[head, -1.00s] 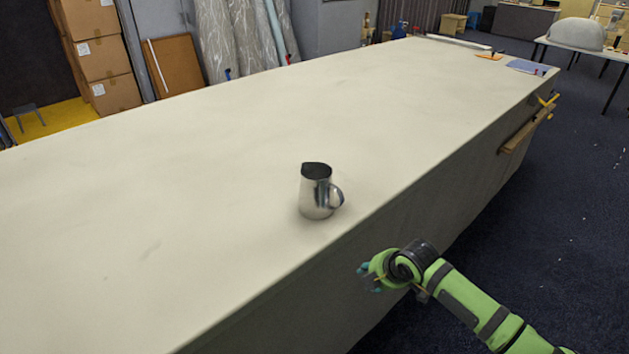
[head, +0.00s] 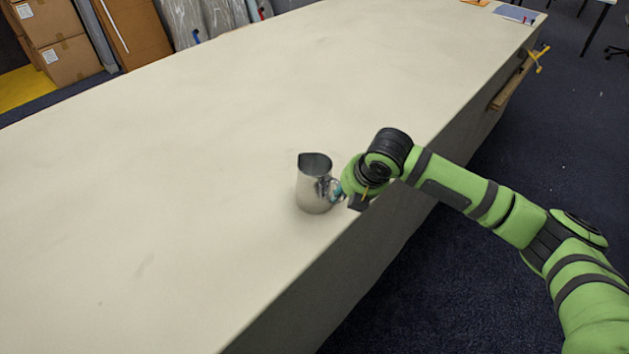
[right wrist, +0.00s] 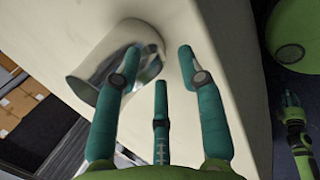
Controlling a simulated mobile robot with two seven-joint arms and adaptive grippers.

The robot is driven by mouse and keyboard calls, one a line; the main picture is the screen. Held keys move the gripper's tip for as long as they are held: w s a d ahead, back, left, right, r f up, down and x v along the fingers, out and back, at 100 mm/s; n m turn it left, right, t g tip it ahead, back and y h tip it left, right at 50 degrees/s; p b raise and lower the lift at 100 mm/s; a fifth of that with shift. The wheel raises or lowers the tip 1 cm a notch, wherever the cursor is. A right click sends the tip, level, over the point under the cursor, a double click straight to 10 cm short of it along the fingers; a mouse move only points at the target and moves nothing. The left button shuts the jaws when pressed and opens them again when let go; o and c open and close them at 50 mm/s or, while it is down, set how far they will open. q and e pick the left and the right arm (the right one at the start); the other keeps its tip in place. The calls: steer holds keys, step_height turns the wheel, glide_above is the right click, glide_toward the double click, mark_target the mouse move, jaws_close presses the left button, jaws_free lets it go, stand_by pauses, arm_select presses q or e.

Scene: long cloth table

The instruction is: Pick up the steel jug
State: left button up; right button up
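The steel jug (head: 312,192) stands upright on the pale cloth table, near its right edge. It is shiny, with a dark open mouth and a handle on its right side. My right gripper (head: 338,190) is at table height beside the handle, partly hidden behind my wrist. In the right wrist view the jug (right wrist: 103,52) is at the upper left. The teal fingers of my right gripper (right wrist: 158,68) are spread apart, and the left finger overlaps the handle. I cannot tell whether any finger touches it. A green hand-like part of mine, perhaps the left gripper, shows small at the right wrist view's right edge.
The cloth table (head: 190,150) is bare around the jug. Its right edge drops to dark carpet (head: 520,180) under my right arm. An orange item and a blue-grey item (head: 515,14) lie at the far end. Cardboard boxes (head: 55,40) stand beyond the left side.

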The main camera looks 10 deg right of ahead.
steer(key=p+x, duration=0.1)
steer(key=x, duration=0.3)
steer(key=shift+w+a+f, duration=0.15)
jaws_close()
steer(key=shift+w+r+b, duration=0.1)
steer(key=shift+r+b, duration=0.35)
steer(key=shift+r, duration=0.5)
steer(key=r, duration=0.1)
steer(key=r+b, duration=0.1)
steer(key=shift+d+r, duration=0.35)
steer(key=s+d+r+p, duration=0.2)
steer(key=d+r+p, duration=0.3)
steer(key=d+r, duration=0.5)
step_height(320, 180, up, 3)
steer(key=shift+d+f, duration=0.15)
steer(key=shift+d, duration=0.25)
